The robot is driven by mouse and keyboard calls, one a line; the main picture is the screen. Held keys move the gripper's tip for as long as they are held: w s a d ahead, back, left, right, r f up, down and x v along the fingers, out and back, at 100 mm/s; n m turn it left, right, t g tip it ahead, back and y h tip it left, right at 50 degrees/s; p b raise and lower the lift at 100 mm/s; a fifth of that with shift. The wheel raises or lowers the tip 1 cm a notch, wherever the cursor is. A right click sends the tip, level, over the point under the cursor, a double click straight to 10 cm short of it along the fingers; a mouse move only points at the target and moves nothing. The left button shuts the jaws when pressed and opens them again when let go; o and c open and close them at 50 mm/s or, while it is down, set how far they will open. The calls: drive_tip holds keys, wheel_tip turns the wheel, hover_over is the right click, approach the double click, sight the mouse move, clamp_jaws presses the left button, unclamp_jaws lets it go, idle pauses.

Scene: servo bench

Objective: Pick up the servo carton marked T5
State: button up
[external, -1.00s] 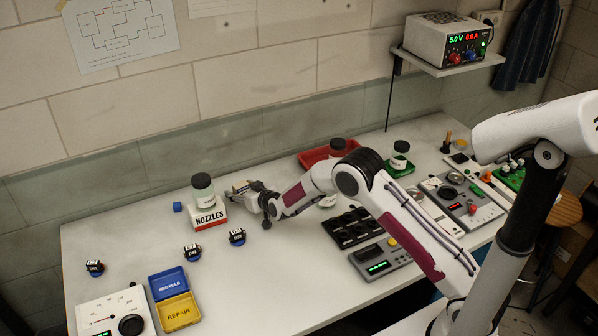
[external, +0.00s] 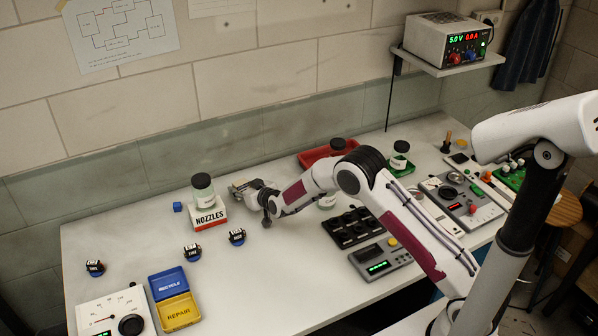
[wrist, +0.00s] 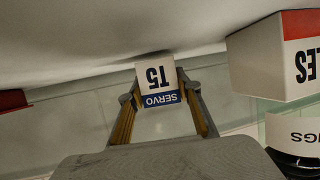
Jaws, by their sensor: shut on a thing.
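The servo carton (wrist: 157,82) shows in the wrist view, white with a blue band, its "SERVO" and "T5" lettering upside down. My gripper (wrist: 161,92) is shut on it, with one finger at each side. In the external view my gripper (external: 241,188) is low at the back of the bench, just right of the NOZZLES box. There the carton is hidden or too small to make out.
The NOZZLES box (external: 208,215) with a dark-lidded jar (external: 203,190) on it stands close left of my gripper. A red tray (external: 318,158) is to the right. Bench front of the gripper is fairly clear.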

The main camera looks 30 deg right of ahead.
sight(238, 183)
wheel_tip(238, 183, up, 9)
drive_tip(key=shift+r, duration=0.1)
idle(0.4)
